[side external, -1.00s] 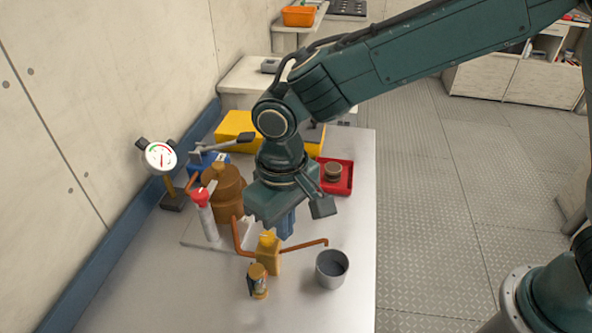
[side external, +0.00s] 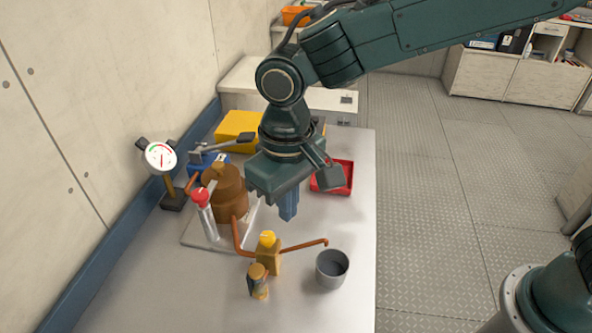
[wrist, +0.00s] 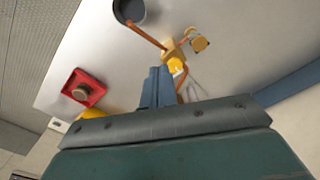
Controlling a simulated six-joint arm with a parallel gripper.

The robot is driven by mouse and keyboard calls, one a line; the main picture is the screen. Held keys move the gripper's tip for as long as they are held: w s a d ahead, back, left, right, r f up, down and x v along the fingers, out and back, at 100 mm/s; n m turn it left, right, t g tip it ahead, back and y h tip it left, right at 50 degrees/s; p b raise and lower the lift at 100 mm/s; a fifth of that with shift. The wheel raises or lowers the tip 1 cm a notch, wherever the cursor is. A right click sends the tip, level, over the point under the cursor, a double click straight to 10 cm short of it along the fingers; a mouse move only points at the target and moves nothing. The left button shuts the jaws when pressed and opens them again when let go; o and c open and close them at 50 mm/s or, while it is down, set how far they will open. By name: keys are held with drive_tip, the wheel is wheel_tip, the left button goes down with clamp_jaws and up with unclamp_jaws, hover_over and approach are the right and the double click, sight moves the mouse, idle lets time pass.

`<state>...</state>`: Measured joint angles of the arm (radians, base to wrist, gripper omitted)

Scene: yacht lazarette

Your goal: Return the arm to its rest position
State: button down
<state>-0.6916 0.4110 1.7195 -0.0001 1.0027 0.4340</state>
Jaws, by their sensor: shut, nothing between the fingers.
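My gripper (side external: 288,205) hangs above the table, pointing down, with its blue fingers together and nothing between them. It also shows in the wrist view (wrist: 158,85). It is over the table between the brown pot-shaped vessel (side external: 228,192) and the red tray (side external: 345,178), apart from both. In the side view a yellow-capped brass valve (side external: 268,255) with copper pipes stands in front of my gripper. It also shows in the wrist view (wrist: 174,52).
A grey cup (side external: 332,270) and a small brass cylinder (side external: 258,282) stand near the front. A dial gauge (side external: 160,157), a red-topped cylinder (side external: 206,216) and a yellow case (side external: 238,130) are at the left and back.

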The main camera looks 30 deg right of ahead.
drive_tip(key=s+d+r+m+t+y, duration=0.1)
drive_tip(key=s+d+r, duration=0.1)
drive_tip(key=d+r, duration=0.45)
drive_tip(key=s+d+r+t, duration=0.1)
drive_tip(key=s+d+r, duration=0.15)
drive_tip(key=d, duration=0.75)
drive_tip(key=s+d+r+m+t+h, duration=0.1)
drive_tip(key=s+d+m+t, duration=0.1)
drive_tip(key=s+d, duration=1)
drive_tip(key=shift+s+d+t, duration=0.3)
drive_tip(key=shift+s+t, duration=0.1)
drive_tip(key=shift+t, duration=0.4)
